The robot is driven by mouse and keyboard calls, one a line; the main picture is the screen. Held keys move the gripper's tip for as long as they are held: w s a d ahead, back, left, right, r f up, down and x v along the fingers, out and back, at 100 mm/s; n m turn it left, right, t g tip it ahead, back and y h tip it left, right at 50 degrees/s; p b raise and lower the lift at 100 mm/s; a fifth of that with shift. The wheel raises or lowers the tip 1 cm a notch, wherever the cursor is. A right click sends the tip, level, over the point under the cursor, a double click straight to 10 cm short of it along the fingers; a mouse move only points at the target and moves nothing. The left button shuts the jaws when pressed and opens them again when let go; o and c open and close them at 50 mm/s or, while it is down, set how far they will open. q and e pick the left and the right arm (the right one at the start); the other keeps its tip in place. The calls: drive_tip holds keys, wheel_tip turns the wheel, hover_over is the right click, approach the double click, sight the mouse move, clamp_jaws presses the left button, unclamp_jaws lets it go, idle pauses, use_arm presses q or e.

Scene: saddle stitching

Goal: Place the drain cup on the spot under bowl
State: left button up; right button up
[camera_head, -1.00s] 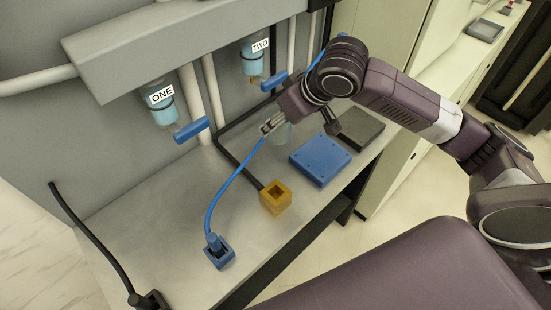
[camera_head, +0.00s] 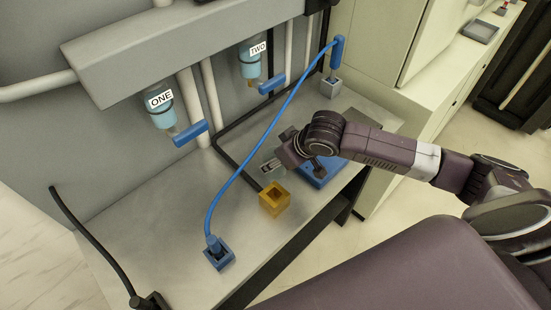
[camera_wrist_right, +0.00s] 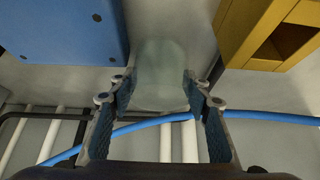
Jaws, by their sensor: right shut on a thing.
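The drain cup (camera_wrist_right: 160,65) is a pale, translucent cup between the fingers of my right gripper (camera_wrist_right: 158,84) in the right wrist view. The gripper is shut on it. In the head view my right gripper (camera_head: 270,166) is over the bench, just behind the yellow block, and the cup is hard to make out there. Two light-blue bowls hang under the grey beam, bowl ONE (camera_head: 161,118) at left and bowl TWO (camera_head: 250,70) further right. I cannot make out a marked spot under either bowl. My left gripper is not in view.
A yellow block with a square hole (camera_head: 275,200) stands near the bench's front edge, close to my right gripper. A blue block (camera_head: 318,176) is partly behind my arm. A blue hose (camera_head: 240,160) arches across the bench from a blue socket (camera_head: 219,257).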

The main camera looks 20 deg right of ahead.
drive_tip(key=o, duration=1.2)
drive_tip(key=shift+c, duration=0.2)
